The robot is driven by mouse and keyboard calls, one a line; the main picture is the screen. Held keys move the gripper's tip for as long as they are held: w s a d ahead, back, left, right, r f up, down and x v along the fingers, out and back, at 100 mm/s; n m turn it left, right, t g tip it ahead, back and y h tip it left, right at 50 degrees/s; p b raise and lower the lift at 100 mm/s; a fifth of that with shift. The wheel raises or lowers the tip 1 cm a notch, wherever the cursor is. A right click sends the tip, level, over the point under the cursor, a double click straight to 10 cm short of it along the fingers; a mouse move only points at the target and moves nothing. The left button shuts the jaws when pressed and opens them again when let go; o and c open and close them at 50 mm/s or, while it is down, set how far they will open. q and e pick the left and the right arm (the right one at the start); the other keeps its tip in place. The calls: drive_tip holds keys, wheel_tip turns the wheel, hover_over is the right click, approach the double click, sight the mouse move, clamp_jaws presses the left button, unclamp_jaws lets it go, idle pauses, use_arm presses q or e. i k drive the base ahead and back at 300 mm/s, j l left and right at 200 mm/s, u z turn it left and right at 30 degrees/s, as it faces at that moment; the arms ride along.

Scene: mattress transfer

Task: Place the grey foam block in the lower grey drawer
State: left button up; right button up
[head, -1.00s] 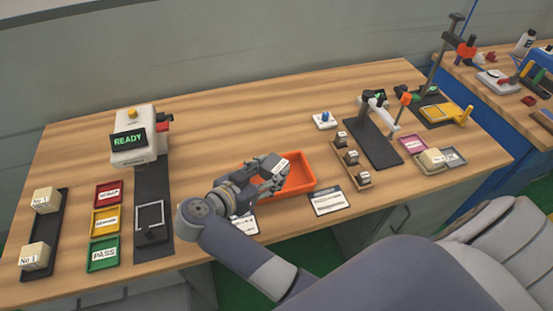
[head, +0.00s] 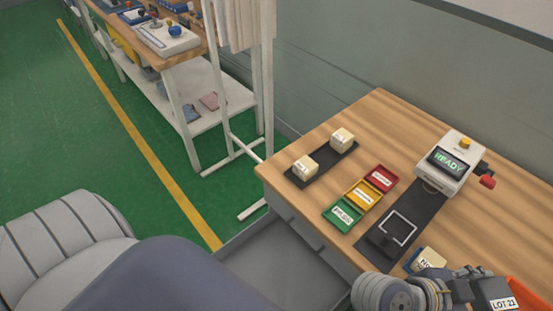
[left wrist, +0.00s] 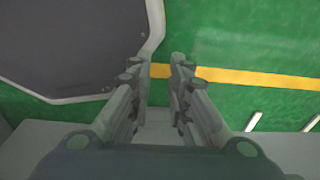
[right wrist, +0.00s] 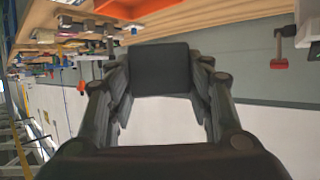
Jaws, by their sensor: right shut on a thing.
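In the right wrist view the block (right wrist: 160,69) sits between the fingers of my right gripper (right wrist: 160,80). It is held above the workbench. Below the bench's left end, a grey drawer (head: 285,268) appears pulled out, its inside partly hidden by my body. My left gripper (left wrist: 160,68) shows only in the left wrist view, empty, with a narrow gap between its fingers, over green floor.
The bench (head: 400,125) carries a black strip with two pale blocks (head: 342,139), red, yellow and green trays (head: 362,193), and a READY machine (head: 452,160). An orange tray (head: 525,292) is at the lower right. A white rack (head: 235,90) stands left of the bench.

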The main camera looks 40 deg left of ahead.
sight(265, 271)
drive_tip(key=i+j, duration=0.1)
drive_tip(key=j, duration=0.9)
drive_tip(key=i+j+z, duration=0.1)
drive_tip(key=j, duration=0.9)
drive_tip(key=i+j, duration=0.1)
drive_tip(key=j, duration=0.9)
drive_tip(key=i+j+z, duration=0.1)
drive_tip(key=j, duration=0.95)
drive_tip(key=j+z, duration=0.1)
drive_tip(key=z, duration=0.9)
